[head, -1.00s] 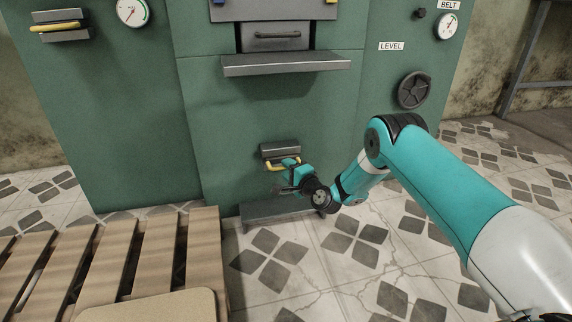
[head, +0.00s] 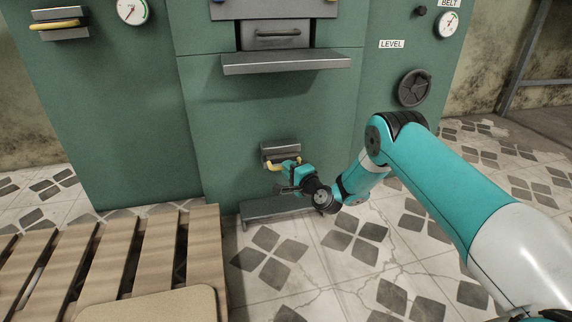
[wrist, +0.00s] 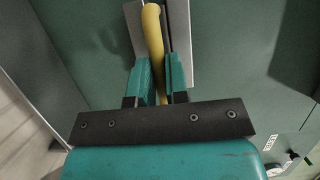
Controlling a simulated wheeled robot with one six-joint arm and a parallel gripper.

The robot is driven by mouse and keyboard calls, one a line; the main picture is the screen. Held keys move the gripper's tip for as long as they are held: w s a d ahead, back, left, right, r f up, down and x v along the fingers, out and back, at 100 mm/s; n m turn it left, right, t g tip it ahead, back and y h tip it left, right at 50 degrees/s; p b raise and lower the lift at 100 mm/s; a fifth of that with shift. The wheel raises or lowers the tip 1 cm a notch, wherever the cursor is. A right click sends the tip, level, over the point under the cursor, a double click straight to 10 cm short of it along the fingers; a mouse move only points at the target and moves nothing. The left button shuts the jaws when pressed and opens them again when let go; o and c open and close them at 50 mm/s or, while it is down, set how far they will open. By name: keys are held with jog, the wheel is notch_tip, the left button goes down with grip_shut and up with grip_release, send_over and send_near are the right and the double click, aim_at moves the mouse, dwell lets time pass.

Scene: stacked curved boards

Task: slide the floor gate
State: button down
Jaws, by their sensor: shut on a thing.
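The floor gate is a small grey metal slide (head: 281,149) with a yellow handle (head: 277,167), low on the green machine's front in the head view. My gripper (head: 288,168) reaches it from the lower right. In the wrist view the yellow handle (wrist: 153,40) runs between the two teal fingers of my gripper (wrist: 157,80), which are shut on it. The grey plate (wrist: 180,40) shows behind the handle. In the head view my gripper hides part of the handle.
A grey ledge (head: 262,211) sticks out at the machine's foot, just below my gripper. A wooden pallet (head: 148,245) lies at the lower left. A grey shelf (head: 285,64) juts out higher up, and a black handwheel (head: 414,88) is at the right. Tiled floor at the right is clear.

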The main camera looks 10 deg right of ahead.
jog(key=shift+s+f+p, duration=0.1)
jog(key=shift+s+p, duration=0.35)
jog(key=shift+s, duration=2.4)
jog(key=c, duration=1.1)
grip_release()
jog(key=shift+a, duration=0.1)
jog(key=shift+s, duration=0.1)
